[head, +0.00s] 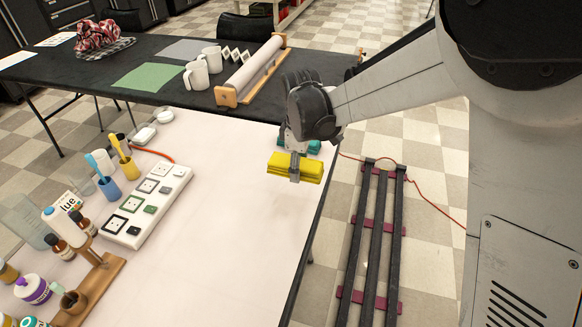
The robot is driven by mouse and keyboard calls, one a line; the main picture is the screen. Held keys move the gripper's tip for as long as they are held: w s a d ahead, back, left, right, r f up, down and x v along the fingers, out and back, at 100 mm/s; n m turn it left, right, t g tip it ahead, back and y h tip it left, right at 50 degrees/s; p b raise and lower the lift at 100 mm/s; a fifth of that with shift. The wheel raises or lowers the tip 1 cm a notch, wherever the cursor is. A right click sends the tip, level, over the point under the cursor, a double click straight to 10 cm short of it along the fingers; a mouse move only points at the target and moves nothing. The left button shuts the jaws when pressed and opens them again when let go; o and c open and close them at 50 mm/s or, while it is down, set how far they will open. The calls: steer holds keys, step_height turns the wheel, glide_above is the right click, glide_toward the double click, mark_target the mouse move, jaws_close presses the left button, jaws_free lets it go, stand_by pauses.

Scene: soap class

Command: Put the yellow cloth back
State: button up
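The yellow cloth (309,172) is a folded, thick block near the right edge of the white table (215,250) in the head view. My gripper (294,172) comes down on it from above and is shut across its middle, with one grey finger over the near side. The far finger is hidden by the cloth. The cloth seems to be a little above the tabletop, roughly level. A teal folded thing (313,147), perhaps another cloth, shows just behind it, partly hidden by my gripper.
A white strip with several square sockets (145,208) stands to the left. Blue (109,190) and yellow (130,168) cups holding brushes, and bottles (63,228), are at the far left. Mugs (196,78) and a paper roll (250,75) are on the black table behind. The white table's front middle is clear.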

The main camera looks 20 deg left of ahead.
steer(key=w+a+f, duration=0.1)
steer(key=w, duration=0.1)
steer(key=w+a+f, duration=0.3)
steer(key=shift+w+a+f+b, duration=0.15)
steer(key=shift+w+f+b, duration=0.1)
steer(key=shift+w+b, duration=0.15)
steer(key=shift+f, duration=1.95)
steer(key=shift+f+b, duration=0.2)
steer(key=shift+b, duration=0.25)
steer(key=o, duration=1.2)
steer(key=shift+r, duration=0.1)
step_height(320, 180, up, 12)
steer(key=shift+r+p, duration=0.15)
steer(key=shift+p, duration=0.85)
